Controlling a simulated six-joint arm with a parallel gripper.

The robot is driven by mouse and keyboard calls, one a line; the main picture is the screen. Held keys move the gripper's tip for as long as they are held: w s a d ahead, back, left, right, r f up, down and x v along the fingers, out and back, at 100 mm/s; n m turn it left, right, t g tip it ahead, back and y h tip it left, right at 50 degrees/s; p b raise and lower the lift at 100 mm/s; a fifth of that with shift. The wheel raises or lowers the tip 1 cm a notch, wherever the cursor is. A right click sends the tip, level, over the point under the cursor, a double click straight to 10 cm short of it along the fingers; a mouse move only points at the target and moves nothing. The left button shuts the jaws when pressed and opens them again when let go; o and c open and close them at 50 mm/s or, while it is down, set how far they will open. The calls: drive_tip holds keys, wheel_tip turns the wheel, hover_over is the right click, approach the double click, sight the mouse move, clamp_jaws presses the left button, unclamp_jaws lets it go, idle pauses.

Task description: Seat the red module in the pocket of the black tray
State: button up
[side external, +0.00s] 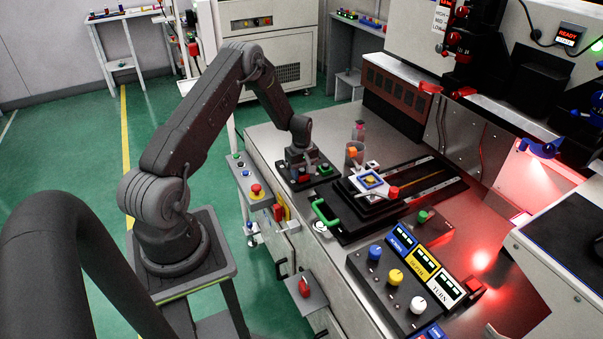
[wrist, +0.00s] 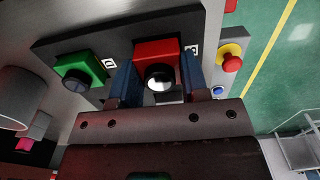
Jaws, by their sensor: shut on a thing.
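The red module (wrist: 155,50), a red block with a round dark-and-silver knob, sits between the blue fingers of my gripper (wrist: 158,68) in the wrist view. My gripper is shut on it, over a dark plate (wrist: 107,40) with white letter labels. I cannot tell whether the module touches the plate. In the side view my gripper (side external: 302,168) is low over this plate at the bench's left part, and hides most of the module. A black tray (side external: 350,228) with a green handle lies to the right.
A green module (wrist: 80,68) stands on the same plate, close to my gripper. A panel with blue, yellow and white knobs (side external: 396,278) is at the front. A red stop button (side external: 256,190) is left of the bench edge.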

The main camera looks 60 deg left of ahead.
drive_tip(key=shift+f, duration=0.4)
drive_tip(key=o, duration=0.9)
drive_tip(key=shift+f, duration=0.1)
